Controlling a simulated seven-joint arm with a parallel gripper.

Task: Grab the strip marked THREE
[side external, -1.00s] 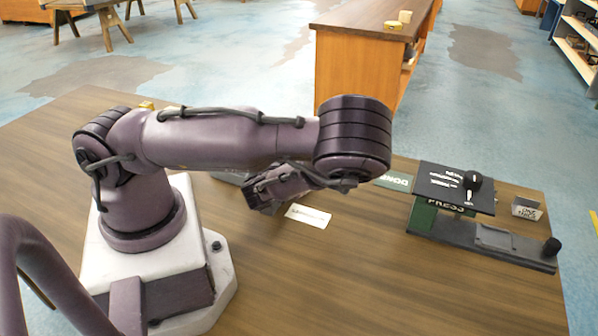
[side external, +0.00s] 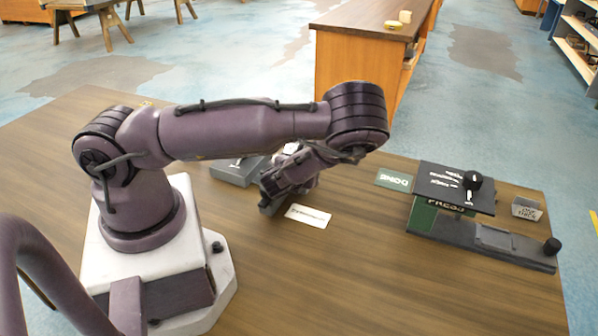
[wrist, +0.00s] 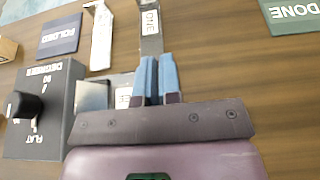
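No strip reads THREE legibly in these frames. In the wrist view a grey strip with a white label reading ONE (wrist: 150,22) lies just beyond my fingertips. A pale bent strip (wrist: 102,38) lies to its left, its marking unreadable. My gripper (wrist: 158,60) has two blue fingers side by side with hardly any gap; whether they touch or pinch something is unclear. Another white label (wrist: 123,97) shows left of the fingers, partly hidden by my gripper. In the side view my gripper (side external: 272,202) is low over the table, beside a white card (side external: 308,216) with small dark text.
A black device with a knob and the word FLAT (wrist: 42,125) stands left in the wrist view. Beyond it is a dark blue FOLDED plate (wrist: 60,35). A green DONE plate (side external: 393,181) lies right of my gripper, then a PRESS device (side external: 438,205) and a small sign (side external: 526,209).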

